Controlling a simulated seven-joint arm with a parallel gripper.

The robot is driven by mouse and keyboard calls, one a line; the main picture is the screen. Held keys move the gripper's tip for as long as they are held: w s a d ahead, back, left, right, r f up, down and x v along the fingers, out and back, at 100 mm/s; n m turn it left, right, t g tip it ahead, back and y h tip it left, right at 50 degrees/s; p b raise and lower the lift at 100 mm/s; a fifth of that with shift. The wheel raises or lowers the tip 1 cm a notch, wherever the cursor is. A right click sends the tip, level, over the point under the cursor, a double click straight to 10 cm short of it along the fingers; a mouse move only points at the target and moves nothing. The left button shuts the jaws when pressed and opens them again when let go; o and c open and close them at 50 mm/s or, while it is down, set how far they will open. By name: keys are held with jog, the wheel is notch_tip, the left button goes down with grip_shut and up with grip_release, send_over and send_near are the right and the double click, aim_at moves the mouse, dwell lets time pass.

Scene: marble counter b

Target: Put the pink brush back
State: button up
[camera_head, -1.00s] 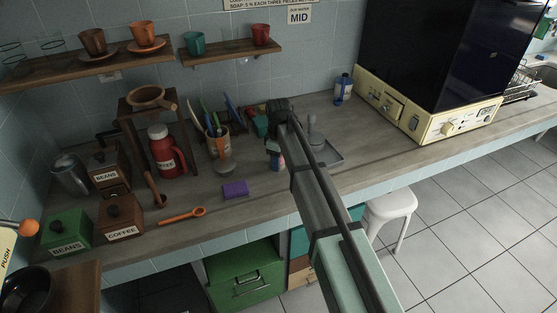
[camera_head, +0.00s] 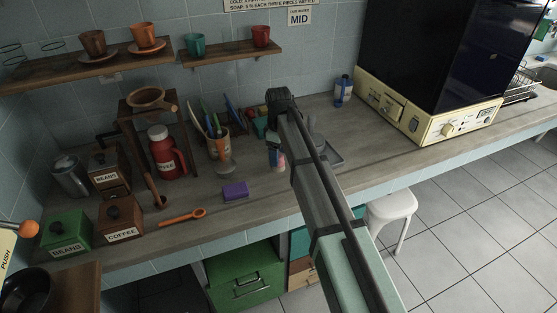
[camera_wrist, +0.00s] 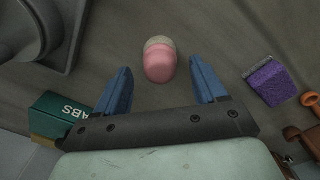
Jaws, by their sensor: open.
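A pink rounded thing with a pale end (camera_wrist: 160,64), which may be the brush, shows on the counter in the wrist view. A small pink patch (camera_head: 278,158) in the head view seems to be the same thing. My gripper (camera_wrist: 159,76) is open, its two blue fingers apart to the left and right of the pink thing and not touching it. I cannot tell how far above it they are. In the head view my arm partly hides this spot. A cup (camera_head: 219,149) holding several upright coloured tools stands just left of my gripper.
A purple sponge (camera_wrist: 271,81) lies right of the pink thing in the wrist view; a green box (camera_wrist: 62,116) and a grey tray (camera_wrist: 75,35) are at left.

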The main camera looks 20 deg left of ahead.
notch_tip(320, 180, up, 8)
dwell(0.4)
jog(key=shift+d, duration=0.1)
